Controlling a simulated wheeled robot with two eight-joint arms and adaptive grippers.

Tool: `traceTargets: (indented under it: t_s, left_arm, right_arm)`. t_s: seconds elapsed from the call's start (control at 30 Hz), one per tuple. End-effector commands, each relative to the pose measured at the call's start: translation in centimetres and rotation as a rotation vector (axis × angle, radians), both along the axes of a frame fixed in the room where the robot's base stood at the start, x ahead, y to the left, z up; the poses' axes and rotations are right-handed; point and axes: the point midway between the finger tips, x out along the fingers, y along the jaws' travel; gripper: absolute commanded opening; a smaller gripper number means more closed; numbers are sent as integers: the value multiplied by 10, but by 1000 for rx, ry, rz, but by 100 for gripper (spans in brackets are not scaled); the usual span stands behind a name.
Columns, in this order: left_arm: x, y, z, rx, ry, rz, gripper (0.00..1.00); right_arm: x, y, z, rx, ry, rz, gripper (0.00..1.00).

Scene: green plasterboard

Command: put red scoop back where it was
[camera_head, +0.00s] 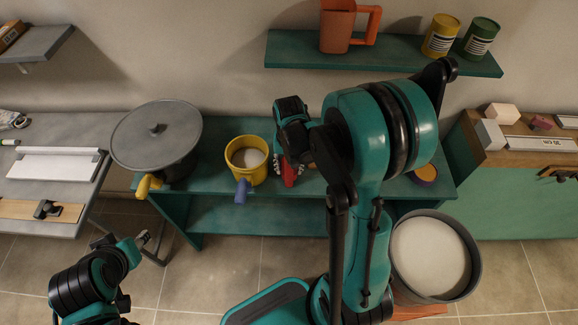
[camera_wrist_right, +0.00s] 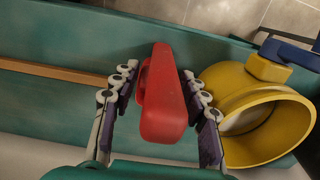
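The red scoop (camera_wrist_right: 164,98) lies on the green bench, between the spread fingers of my right gripper (camera_wrist_right: 158,95) in the right wrist view. Gaps show between the scoop and both finger pads, so the gripper is open around it. In the head view, the scoop (camera_head: 289,173) shows just below my right gripper (camera_head: 291,150), partly hidden by it. A yellow pot (camera_head: 243,167) with white contents stands close to the left of the scoop; it also shows in the right wrist view (camera_wrist_right: 243,150). My left gripper (camera_head: 148,246) looks open and empty, low at the left.
A large grey lidded pot (camera_head: 160,140) stands on the bench (camera_head: 215,180) at the left. A grey bucket (camera_head: 470,245) of white material stands at the right. A wall shelf (camera_head: 390,52) above holds an orange jug (camera_head: 336,30) and cans. My right arm hides the bench's middle.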

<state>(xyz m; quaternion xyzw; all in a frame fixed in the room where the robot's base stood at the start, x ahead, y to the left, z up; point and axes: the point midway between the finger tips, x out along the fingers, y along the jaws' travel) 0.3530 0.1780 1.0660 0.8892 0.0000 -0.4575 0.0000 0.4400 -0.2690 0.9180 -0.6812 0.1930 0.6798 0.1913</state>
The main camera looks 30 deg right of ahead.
Motion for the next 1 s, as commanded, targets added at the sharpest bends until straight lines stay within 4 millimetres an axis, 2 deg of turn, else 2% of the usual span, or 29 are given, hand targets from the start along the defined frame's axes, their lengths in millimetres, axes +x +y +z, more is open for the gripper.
traceTargets:
  t_s: [0.23, 0.33, 0.47, 0.7, 0.8, 1.0]
  left_arm:
    - [0, 0, 2, 0, 0, 0, 40]
    - [0, 0, 6, 0, 0, 0, 40]
    - [0, 0, 15, 0, 0, 0, 40]
    - [0, 0, 32, 0, 0, 0, 40]
    - [0, 0, 37, 0, 0, 0, 40]
    - [0, 0, 40, 0, 0, 0, 40]
  right_arm:
    - [0, 0, 2, 0, 0, 0, 44]
    - [0, 0, 10, 0, 0, 0, 44]
    - [-1, 0, 34, 0, 0, 0, 44]
    - [0, 0, 88, 0, 0, 0, 44]
    - [0, 0, 105, 0, 0, 0, 44]
    - [-1, 1, 124, -1, -5, 5, 44]
